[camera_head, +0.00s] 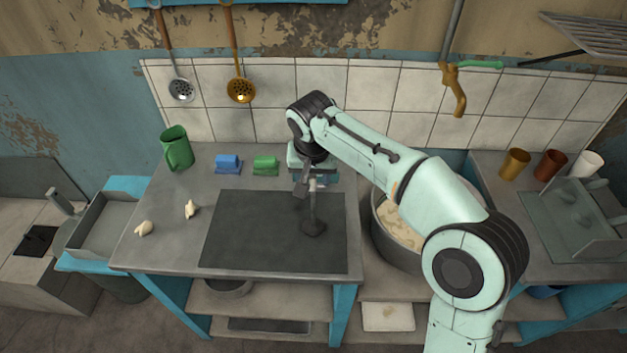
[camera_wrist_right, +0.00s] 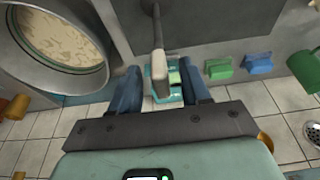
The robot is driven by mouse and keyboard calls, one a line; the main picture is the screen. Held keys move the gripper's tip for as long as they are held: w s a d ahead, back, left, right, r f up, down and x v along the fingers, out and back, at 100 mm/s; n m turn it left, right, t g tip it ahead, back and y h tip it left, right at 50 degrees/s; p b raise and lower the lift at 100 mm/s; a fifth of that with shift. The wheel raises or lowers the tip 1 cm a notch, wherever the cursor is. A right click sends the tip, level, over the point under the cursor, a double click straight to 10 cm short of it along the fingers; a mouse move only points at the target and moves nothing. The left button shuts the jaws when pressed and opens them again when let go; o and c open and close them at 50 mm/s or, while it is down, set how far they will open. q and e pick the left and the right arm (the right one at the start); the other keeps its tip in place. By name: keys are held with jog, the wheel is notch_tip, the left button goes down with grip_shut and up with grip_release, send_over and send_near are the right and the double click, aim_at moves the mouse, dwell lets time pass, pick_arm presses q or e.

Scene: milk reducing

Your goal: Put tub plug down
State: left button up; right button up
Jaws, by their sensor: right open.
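The tub plug has a dark round foot (camera_head: 313,228) and a thin upright stem, and stands over the dark mat (camera_head: 240,235) on the counter. My right gripper (camera_head: 312,182) is at the top of the plug. In the wrist view its two blue-grey fingers (camera_wrist_right: 160,92) are open, one on each side of the handle, with gaps visible. My left gripper is in neither view.
A large pot (camera_head: 385,235) with pale contents stands right of the mat, partly behind my right arm. A green jug (camera_head: 176,148), a blue block (camera_head: 228,164) and a green block (camera_head: 265,165) stand behind the mat. Two small pale pieces (camera_head: 190,209) lie left of it.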

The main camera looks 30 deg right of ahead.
jog(key=p+v, duration=0.1)
jog(key=v, duration=0.7)
jog(key=shift+r, duration=0.2)
